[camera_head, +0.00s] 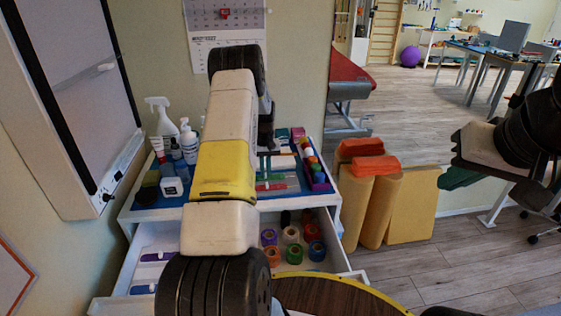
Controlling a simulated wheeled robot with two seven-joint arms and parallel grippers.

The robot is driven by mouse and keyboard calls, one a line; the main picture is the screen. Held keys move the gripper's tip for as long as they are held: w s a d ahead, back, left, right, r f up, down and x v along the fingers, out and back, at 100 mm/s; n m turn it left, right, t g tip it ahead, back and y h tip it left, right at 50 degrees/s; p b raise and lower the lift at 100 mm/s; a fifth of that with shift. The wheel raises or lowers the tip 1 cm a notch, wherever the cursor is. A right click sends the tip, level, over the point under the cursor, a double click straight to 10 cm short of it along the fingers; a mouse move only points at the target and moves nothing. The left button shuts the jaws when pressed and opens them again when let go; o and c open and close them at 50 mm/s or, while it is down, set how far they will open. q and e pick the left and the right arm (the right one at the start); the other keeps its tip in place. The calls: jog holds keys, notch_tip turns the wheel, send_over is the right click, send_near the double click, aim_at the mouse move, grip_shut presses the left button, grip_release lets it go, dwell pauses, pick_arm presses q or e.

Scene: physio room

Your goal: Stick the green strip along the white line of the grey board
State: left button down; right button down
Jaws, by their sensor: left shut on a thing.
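My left arm reaches up through the middle of the picture, over the drawer unit. My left gripper (266,140) is small and partly hidden by its own arm, above the unit's top. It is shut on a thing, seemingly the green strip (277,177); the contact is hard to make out. My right gripper (538,196) is at the right edge, dark and partly cut off; its jaws are unclear.
The drawer unit (325,212) carries spray bottles (162,120) and small boxes. Its open drawer holds several tape rolls (291,234). Tan foam blocks (380,205) with red pads stand to its right. A round wooden top (340,298) is close below. The floor behind is mostly clear.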

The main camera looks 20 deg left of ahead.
pick_arm(q)
jog(key=c, duration=0.9)
grip_release()
jog(key=shift+r, duration=0.1)
jog(key=shift+r, duration=3.4)
